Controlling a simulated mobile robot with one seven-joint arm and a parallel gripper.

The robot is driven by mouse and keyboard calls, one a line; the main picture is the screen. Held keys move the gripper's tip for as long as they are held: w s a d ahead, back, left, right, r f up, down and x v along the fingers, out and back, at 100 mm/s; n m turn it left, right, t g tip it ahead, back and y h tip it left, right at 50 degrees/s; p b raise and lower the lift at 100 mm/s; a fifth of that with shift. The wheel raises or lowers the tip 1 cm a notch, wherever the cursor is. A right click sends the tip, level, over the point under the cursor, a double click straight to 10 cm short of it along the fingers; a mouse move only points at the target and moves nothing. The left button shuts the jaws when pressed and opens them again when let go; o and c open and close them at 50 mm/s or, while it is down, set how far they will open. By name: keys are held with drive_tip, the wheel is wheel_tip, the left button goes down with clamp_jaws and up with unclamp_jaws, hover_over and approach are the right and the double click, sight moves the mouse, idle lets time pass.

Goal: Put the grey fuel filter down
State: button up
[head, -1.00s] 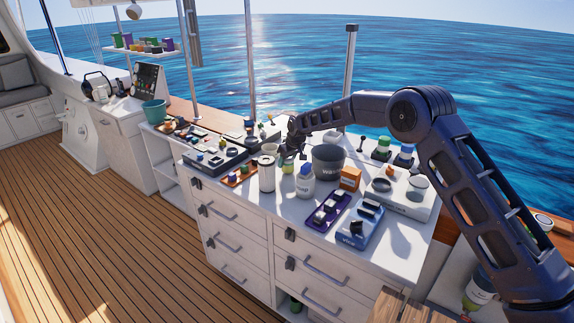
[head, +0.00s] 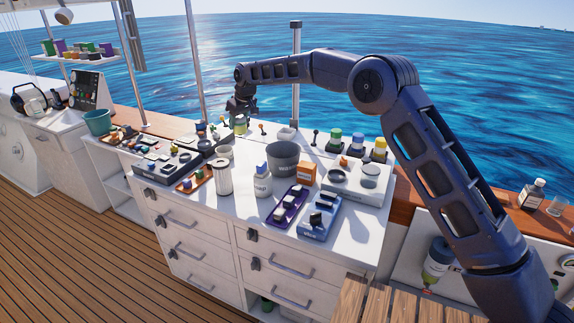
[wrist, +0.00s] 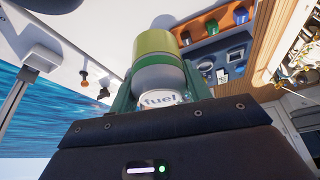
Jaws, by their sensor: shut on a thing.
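In the wrist view the grey fuel filter (wrist: 158,76) is a grey cylinder with a yellow-green end and a white "fuel" label. My gripper (wrist: 150,92) is shut on it, with green fingers at its sides. In the head view my gripper (head: 240,108) is over the back left of the white counter (head: 262,220). The fuel filter (head: 240,125) shows small under it. I cannot tell exactly how far it is above the counter.
A white cylinder (head: 223,178), a grey bucket (head: 285,160), a white bottle (head: 262,183) and an orange box (head: 307,174) stand in front. Small knobbed parts line the back edge. A black tray (head: 173,165) lies left.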

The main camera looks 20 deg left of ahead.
drive_tip(key=shift+w+d+r, duration=0.1)
drive_tip(key=shift+d+r, duration=0.1)
drive_tip(key=shift+d, duration=0.1)
drive_tip(key=d+r+n+g, duration=0.2)
drive_tip(key=d+n, duration=0.3)
drive_tip(key=d, duration=0.8)
drive_tip(key=d+r+n+g, duration=0.15)
drive_tip(key=d+n, duration=0.35)
drive_tip(key=d, duration=0.8)
drive_tip(key=s+d+f+n+g+h, duration=0.15)
drive_tip(key=s+d+n, duration=0.5)
drive_tip(key=d, duration=0.65)
drive_tip(key=s+d+f+n+g+h, duration=0.1)
drive_tip(key=s+d+f+n+h, duration=0.2)
drive_tip(key=s+d, duration=0.8)
drive_tip(key=shift+n+t, duration=0.3)
drive_tip(key=shift+n, duration=0.35)
drive_tip(key=f, duration=0.6)
drive_tip(key=w+d+f, duration=0.1)
drive_tip(key=f, duration=0.5)
drive_tip(key=w+d+f, duration=0.1)
drive_tip(key=f, duration=0.6)
drive_tip(key=shift+w, duration=0.2)
drive_tip(key=shift+f, duration=0.1)
